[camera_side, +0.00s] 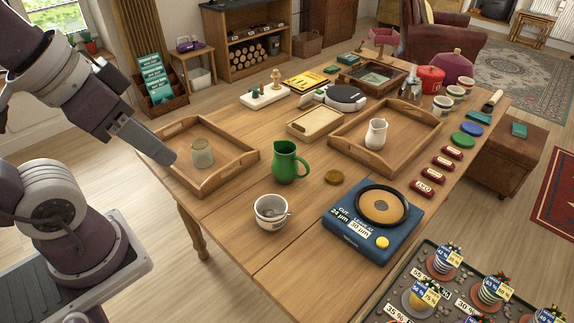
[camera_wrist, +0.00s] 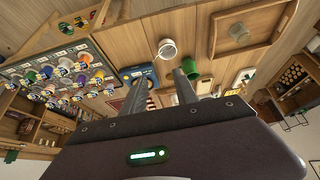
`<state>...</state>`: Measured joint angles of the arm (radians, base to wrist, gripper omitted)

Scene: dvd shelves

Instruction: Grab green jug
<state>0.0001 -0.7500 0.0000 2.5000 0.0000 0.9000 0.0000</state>
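The green jug (camera_side: 288,162) stands upright on the wooden table (camera_side: 245,228), left of the blue device. In the wrist view the green jug (camera_wrist: 189,67) shows just beyond the tip of the right-hand finger, partly covered by it. My gripper (camera_side: 168,155) is at the left, above the near-left tray's edge, well apart from the jug. In the wrist view my gripper (camera_wrist: 154,82) has its two fingers spread, with nothing between them.
A wooden tray (camera_side: 236,172) holds a glass jar (camera_side: 202,153). A white cup (camera_side: 271,212) stands in front of the jug. A blue device (camera_side: 350,250) lies to its right. Another tray (camera_side: 424,115) holds a white pitcher (camera_side: 376,134).

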